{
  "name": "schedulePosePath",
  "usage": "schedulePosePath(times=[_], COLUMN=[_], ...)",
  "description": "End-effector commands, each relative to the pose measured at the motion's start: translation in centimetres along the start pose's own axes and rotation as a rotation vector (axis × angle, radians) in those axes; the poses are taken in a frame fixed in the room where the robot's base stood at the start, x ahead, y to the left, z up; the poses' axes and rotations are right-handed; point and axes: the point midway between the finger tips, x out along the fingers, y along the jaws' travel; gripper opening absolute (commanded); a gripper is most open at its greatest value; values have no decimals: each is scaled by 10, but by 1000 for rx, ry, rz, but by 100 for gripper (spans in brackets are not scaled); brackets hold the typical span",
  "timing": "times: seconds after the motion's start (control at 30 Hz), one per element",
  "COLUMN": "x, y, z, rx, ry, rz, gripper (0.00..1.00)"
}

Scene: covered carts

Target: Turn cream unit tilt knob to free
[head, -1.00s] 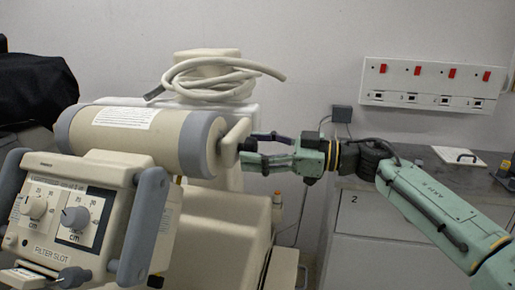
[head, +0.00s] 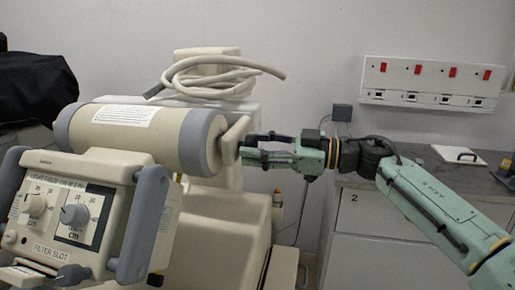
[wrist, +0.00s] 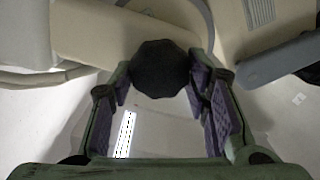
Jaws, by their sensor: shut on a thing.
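The cream unit (head: 215,220) stands at the left, with a horizontal cream cylinder (head: 150,142) that has grey end bands. At the cylinder's right end is a cream bracket (head: 237,130). The dark tilt knob (wrist: 160,68) shows in the wrist view as a black many-sided cap between my purple-padded fingers. In the head view it is mostly hidden by the fingertips. My gripper (head: 245,148) comes in from the right and is shut on the knob; it also shows in the wrist view (wrist: 160,80). Any marking for free or locked cannot be seen.
A front panel with dials (head: 60,210) and grey handles (head: 145,225) is at lower left. A coiled cable (head: 210,75) lies on top of the unit. A grey counter (head: 440,165) stands behind my arm at right. A black-covered thing (head: 35,88) is at far left.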

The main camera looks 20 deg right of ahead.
Motion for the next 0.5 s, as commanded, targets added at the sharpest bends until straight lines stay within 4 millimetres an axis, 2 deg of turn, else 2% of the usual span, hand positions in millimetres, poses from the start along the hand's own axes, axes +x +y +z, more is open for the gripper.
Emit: schedulePosePath(times=[0.5], x=[0], y=[-3], z=[4], rx=[-416], ry=[5], rz=[2], gripper=[15])
